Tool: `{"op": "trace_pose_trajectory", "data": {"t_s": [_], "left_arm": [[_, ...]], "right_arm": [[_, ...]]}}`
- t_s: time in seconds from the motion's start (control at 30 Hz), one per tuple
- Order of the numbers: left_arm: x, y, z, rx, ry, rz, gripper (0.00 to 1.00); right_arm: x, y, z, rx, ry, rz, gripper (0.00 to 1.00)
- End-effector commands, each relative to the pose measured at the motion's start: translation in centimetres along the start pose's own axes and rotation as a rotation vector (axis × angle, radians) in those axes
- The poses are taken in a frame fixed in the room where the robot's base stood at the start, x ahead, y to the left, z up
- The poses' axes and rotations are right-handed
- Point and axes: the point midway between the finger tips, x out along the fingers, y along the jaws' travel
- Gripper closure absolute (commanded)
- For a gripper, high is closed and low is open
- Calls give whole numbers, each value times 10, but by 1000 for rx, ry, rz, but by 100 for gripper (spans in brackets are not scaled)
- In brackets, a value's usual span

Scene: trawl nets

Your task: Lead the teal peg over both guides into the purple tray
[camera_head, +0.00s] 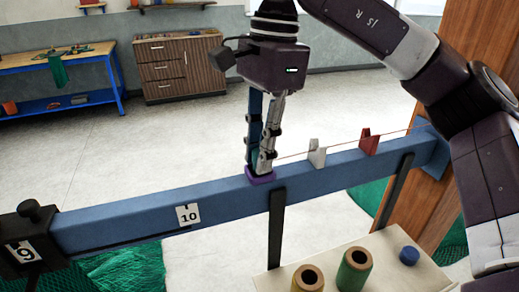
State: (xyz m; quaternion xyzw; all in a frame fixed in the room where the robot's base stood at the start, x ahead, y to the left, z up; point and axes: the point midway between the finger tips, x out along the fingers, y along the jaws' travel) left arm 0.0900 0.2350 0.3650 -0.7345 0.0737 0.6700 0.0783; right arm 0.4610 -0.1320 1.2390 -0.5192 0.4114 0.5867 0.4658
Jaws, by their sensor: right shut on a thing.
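My right gripper (262,160) points down over the blue beam, with its fingertips right at the small purple tray (261,179). It is shut on the teal peg, which is mostly hidden between the fingers. I cannot tell whether the peg touches the tray floor. A thin red line runs from the beam's right end to the fingertips. It passes at the notched tops of the red guide (369,145) and the white guide (317,156); whether it sits in the notches is too small to tell. My left gripper is out of view.
The blue beam (130,219) slants across the view on dark posts, with a tag "10" on its side. A shelf below holds a brown spool (308,279), a green spool (354,270) and a blue cap (409,256). A wooden post (411,205) stands at right.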

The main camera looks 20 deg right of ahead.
Motion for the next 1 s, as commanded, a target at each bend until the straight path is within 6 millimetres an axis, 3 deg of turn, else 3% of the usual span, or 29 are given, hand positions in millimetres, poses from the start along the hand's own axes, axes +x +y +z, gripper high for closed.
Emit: {"op": "trace_pose_trajectory", "data": {"t_s": [0.53,0.57,0.7,1.0], "left_arm": [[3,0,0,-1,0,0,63],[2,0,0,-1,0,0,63],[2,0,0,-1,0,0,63],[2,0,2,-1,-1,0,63]], "right_arm": [[5,0,0,0,0,0,96],[4,0,0,0,0,0,79],[4,0,0,0,0,0,64],[3,0,0,0,0,0,62]]}}
